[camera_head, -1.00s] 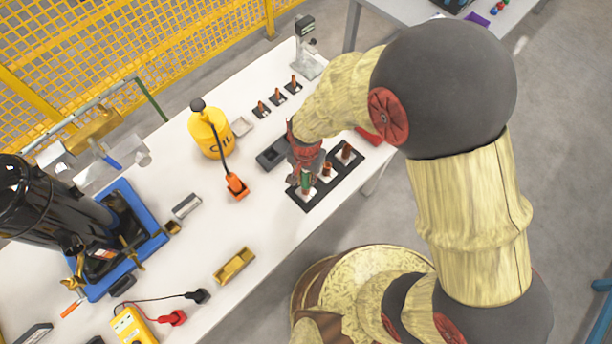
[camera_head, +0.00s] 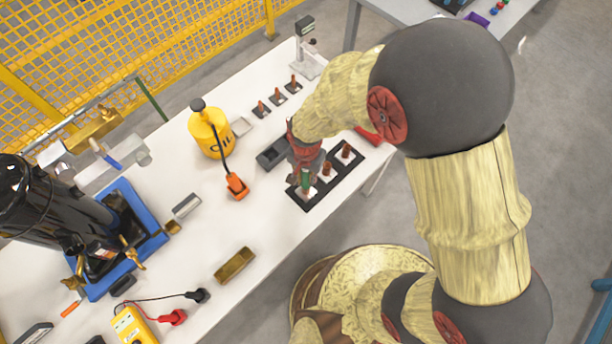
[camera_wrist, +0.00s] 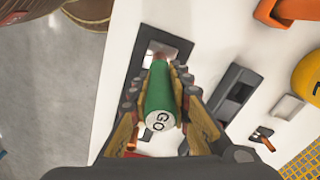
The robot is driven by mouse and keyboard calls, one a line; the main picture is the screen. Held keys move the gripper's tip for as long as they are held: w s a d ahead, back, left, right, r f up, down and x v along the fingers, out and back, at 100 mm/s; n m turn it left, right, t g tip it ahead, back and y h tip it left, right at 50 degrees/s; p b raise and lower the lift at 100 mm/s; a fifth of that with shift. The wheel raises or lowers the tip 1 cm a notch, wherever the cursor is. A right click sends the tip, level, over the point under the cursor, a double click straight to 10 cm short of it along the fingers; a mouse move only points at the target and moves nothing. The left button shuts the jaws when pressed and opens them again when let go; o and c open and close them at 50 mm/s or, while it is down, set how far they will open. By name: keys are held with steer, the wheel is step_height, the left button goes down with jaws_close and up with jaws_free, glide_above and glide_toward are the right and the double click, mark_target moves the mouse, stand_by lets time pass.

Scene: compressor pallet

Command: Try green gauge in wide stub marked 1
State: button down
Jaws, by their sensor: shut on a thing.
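The green gauge (camera_head: 305,183) is a cylinder with a white end marked "GO", which faces the camera in the wrist view (camera_wrist: 161,121). My gripper (camera_head: 305,172) is shut on it, with a finger on each side in the wrist view (camera_wrist: 163,82). The gauge points down at the near-left place of a dark rack (camera_head: 316,200). Two copper-coloured stubs, a middle one (camera_head: 327,169) and a far one (camera_head: 346,151), stand in the other places. The mark 1 is not readable.
A dark tray (camera_head: 272,155) lies just behind the gripper. A yellow oil can (camera_head: 208,136) with an orange-ended hose stands to the left. Several small copper pieces (camera_head: 277,96) stand farther back. A brass tray (camera_head: 235,265) is nearer the front edge; white table around it is clear.

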stand_by(0.4)
steer(key=shift+r+p, duration=2.4)
steer(key=shift+r, duration=0.6)
steer(key=shift+r+p, duration=1.55)
steer(key=shift+r, duration=0.45)
